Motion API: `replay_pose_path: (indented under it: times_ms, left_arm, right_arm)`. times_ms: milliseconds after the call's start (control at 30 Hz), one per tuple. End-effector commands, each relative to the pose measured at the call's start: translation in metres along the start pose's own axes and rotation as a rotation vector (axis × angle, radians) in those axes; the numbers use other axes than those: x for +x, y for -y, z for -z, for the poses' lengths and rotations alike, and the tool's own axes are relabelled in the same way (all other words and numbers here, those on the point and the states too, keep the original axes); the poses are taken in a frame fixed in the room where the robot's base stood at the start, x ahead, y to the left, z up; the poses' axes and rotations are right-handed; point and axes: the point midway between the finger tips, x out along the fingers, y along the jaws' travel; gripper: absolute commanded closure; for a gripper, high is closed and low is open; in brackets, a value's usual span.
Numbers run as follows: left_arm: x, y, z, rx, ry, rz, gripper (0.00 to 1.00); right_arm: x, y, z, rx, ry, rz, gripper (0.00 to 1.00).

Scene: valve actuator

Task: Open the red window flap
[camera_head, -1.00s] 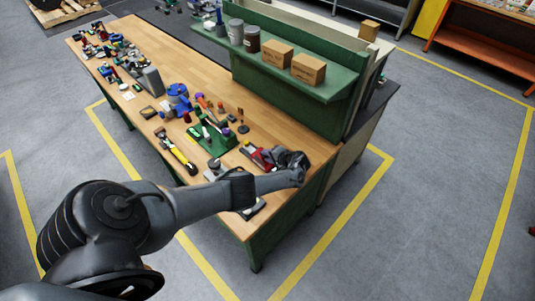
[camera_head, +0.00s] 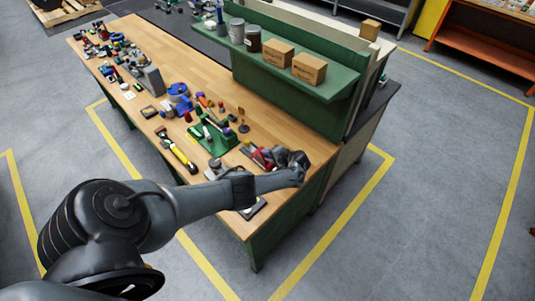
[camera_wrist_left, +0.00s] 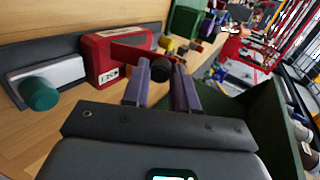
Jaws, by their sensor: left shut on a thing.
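A red box-shaped unit (camera_wrist_left: 108,62) with a small white label stands on the bench on a dark plate in the left wrist view. A dark red bar-like part, which looks like the window flap (camera_wrist_left: 140,54), reaches from it to the right. My left gripper (camera_wrist_left: 162,68) has its two purple-grey fingers around the end of this part, one on each side, shut on it. In the head view the red unit (camera_head: 262,156) is partly hidden by my left gripper (camera_head: 283,160), near the bench's front right corner. How far the flap stands open cannot be told. My right gripper is not in view.
A green-capped knob (camera_wrist_left: 40,93) on a pale block is left of the red unit. A green fixture (camera_head: 214,138), a yellow-black tool (camera_head: 176,150) and several small parts lie along the wooden bench (camera_head: 200,70). A green shelf (camera_head: 290,72) with boxes rises behind.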

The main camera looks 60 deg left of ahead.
Motion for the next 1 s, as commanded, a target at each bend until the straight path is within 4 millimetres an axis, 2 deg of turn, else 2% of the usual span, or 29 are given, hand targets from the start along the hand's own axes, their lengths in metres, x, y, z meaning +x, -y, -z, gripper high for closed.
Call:
replay_pose_path:
  times_ms: [33, 133, 167, 300, 767, 1000]
  left_arm:
    - [-0.006, -0.015, 0.001, 0.025, -0.015, -0.017, 1.0]
    - [-0.006, -0.015, 0.001, 0.025, -0.015, -0.017, 1.0]
    - [-0.006, -0.015, 0.001, 0.025, -0.015, -0.017, 0.71]
    - [-0.006, -0.014, 0.001, 0.024, -0.014, -0.017, 0.5]
    - [-0.007, -0.012, 0.001, 0.023, -0.012, -0.016, 0.5]
    - [-0.019, -0.014, 0.001, 0.021, -0.011, -0.015, 0.5]
  right_arm:
    - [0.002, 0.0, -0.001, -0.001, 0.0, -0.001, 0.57]
    - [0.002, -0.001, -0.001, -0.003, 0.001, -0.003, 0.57]
    - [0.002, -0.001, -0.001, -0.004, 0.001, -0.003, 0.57]
    - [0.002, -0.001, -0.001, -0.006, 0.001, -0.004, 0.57]
    - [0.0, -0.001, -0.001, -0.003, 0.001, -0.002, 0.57]
    - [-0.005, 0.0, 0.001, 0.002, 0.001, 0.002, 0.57]
